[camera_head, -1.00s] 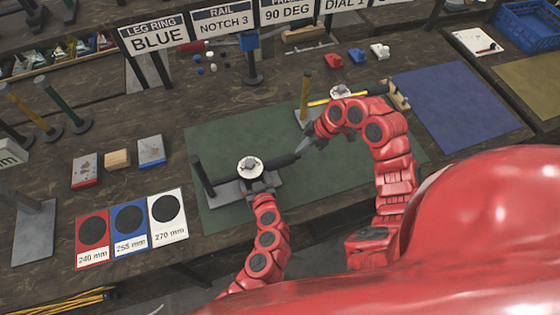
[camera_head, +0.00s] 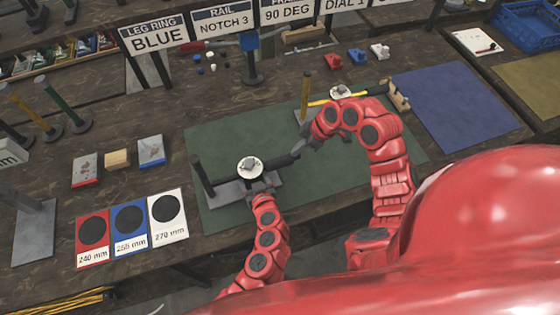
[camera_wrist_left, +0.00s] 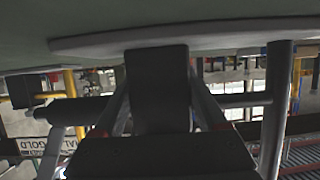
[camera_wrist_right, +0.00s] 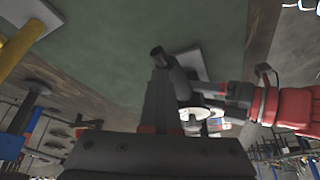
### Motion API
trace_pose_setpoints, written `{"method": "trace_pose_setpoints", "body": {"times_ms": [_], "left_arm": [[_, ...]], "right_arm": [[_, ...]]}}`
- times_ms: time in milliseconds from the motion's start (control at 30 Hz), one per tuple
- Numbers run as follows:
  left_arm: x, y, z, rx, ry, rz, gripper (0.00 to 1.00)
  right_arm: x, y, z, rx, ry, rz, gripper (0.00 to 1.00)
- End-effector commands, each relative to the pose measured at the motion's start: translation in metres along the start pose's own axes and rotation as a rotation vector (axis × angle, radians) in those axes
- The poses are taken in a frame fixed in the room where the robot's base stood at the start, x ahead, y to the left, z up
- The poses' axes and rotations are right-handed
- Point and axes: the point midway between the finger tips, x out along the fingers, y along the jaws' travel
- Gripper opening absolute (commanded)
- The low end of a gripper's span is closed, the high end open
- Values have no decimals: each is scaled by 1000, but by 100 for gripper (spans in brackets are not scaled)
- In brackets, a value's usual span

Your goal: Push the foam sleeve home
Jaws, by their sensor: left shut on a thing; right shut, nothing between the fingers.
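The dark foam sleeve (camera_head: 280,161) is on a horizontal bar of the fixture on the green mat, pointing right from the white round head (camera_head: 250,167). In the right wrist view a dark cylinder, apparently the sleeve (camera_wrist_right: 178,82), lies beside my fingers. My right gripper (camera_head: 297,151) is shut and empty at the sleeve's outer end; I cannot tell whether it touches. My left gripper (camera_head: 264,188) is shut on the fixture (camera_head: 232,194) below the white head; the gripped part is mostly hidden. The left wrist view shows the fixture's post (camera_wrist_left: 275,110) and crossbar close to the fingers.
Size cards (camera_head: 130,228) and small blocks (camera_head: 117,159) lie left. A blue mat (camera_head: 440,105) lies right.

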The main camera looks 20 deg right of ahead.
Motion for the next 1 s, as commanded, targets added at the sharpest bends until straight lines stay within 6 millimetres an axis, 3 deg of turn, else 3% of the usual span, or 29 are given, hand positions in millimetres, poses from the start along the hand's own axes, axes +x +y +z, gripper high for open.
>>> {"method": "trace_pose_setpoints", "body": {"times_ms": [467, 1000], "left_arm": [[-1, 2, -1, -5, 1, 6, 0], [0, 1, -1, -3, 1, 3, 0]], "right_arm": [[-4, 4, 6, 3, -4, 0, 0], [-53, 5, -18, 2, -2, 4, 0]]}}
